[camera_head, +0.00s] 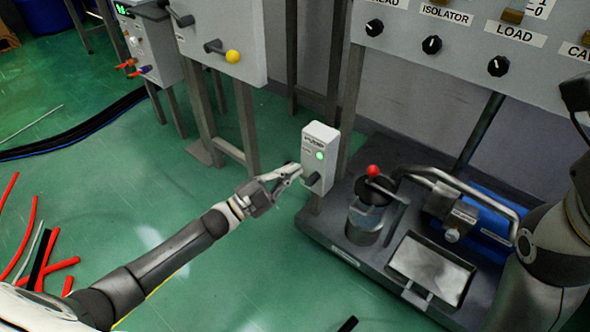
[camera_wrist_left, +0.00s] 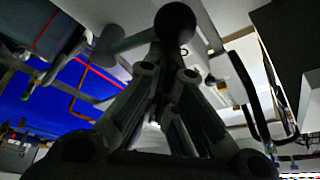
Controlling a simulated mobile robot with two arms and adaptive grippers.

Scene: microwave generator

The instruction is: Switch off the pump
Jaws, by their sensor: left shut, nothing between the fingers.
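A white switch box (camera_head: 322,148) with a small, blurred label stands on a post near the picture's middle. Below the light a dark lever or knob (camera_head: 313,179) sticks out. My left gripper (camera_head: 297,170) is shut and empty, its fingertips right beside the knob at the box's left edge. I cannot tell whether they touch. In the left wrist view the shut fingers (camera_wrist_left: 160,75) point at a dark round knob end (camera_wrist_left: 175,22). My right gripper is out of view.
A dark base plate (camera_head: 345,252) carries a metal cylinder with a red-knobbed lever (camera_head: 373,171), a bent pipe and a blue motor (camera_head: 490,215). A control panel (camera_head: 470,45) with black knobs hangs above. Red rods and dark cables lie on the open green floor at left.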

